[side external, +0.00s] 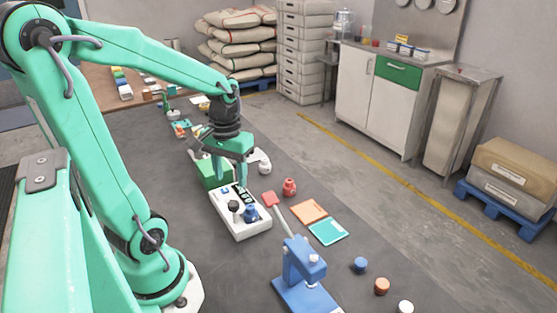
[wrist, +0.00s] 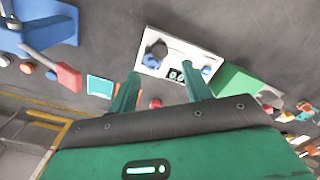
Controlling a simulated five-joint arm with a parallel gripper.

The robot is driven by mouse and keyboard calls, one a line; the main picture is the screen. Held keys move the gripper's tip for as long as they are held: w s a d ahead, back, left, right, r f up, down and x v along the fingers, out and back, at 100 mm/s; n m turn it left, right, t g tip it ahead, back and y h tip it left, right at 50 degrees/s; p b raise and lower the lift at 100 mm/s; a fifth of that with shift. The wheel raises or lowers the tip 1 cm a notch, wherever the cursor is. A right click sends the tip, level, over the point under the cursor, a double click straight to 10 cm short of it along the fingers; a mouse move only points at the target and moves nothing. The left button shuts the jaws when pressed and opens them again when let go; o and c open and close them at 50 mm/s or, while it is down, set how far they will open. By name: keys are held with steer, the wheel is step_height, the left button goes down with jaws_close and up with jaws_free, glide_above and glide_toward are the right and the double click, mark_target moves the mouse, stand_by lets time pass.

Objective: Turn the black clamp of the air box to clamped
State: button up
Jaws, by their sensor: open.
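The air box, a white box (side external: 246,228), stands on the dark table below my gripper, with a small dark display on top. Its black clamp (side external: 233,206) is a knob-like part near the front, beside a blue knob (side external: 251,214). In the wrist view the air box (wrist: 188,48) lies beyond the fingertips, with the black clamp (wrist: 158,47) near its left end. I cannot tell which way the clamp is turned. My gripper (side external: 240,180) is open and empty over the display end. Both fingers of my gripper (wrist: 165,78) show apart, not touching the clamp.
A green block (side external: 214,173) stands just behind the air box. A blue press (side external: 300,270) with a red-ended lever is in front. A red jar (side external: 289,187), an orange tile (side external: 309,211) and a teal tile (side external: 327,231) lie to the right.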

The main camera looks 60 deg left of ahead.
mark_target(233, 203)
steer(key=shift+f, duration=0.15)
steer(key=shift+f, duration=3.75)
steer(key=c, duration=1)
